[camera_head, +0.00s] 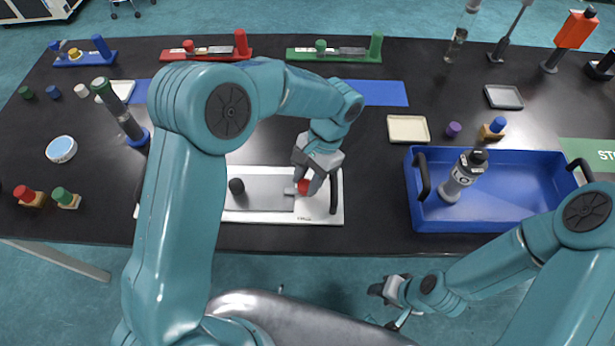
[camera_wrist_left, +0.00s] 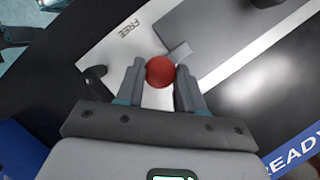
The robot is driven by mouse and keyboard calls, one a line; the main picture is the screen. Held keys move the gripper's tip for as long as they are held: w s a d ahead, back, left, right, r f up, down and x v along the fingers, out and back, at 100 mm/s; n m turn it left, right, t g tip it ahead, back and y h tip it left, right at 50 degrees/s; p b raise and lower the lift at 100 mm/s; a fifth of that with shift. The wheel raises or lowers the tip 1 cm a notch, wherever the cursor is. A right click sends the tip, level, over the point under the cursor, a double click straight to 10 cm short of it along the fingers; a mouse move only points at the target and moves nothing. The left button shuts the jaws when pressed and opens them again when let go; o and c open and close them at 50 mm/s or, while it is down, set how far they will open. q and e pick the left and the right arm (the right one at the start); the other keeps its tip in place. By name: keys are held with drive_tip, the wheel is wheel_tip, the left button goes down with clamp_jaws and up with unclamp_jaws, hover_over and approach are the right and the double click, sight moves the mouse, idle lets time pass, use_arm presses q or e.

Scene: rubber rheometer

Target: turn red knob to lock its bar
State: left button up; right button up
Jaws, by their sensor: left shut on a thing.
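The red knob (camera_head: 303,187) sits at the right part of a white and grey plate (camera_head: 292,215) near the table's front edge. In the left wrist view the red knob (camera_wrist_left: 160,71) is between the two fingertips, with a short grey bar (camera_wrist_left: 178,52) beside it. The word FREE is printed on the plate there. My left gripper (camera_head: 310,185) is shut on the knob from above; it also shows in the left wrist view (camera_wrist_left: 158,80). My right gripper (camera_head: 388,290) hangs in front of the table, away from the plate, and its jaws are too small to judge.
A black knob (camera_head: 236,186) stands on the plate's left part, and a black handle (camera_head: 333,195) at its right end. Blue, red and green fixtures line the back. Black table lies bare between plate and tray.

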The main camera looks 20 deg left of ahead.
use_arm(q)
drive_tip(key=o, duration=1)
drive_tip(key=v, duration=1.6)
drive_tip(key=shift+r+p, duration=0.2)
drive_tip(key=shift+p, duration=0.2)
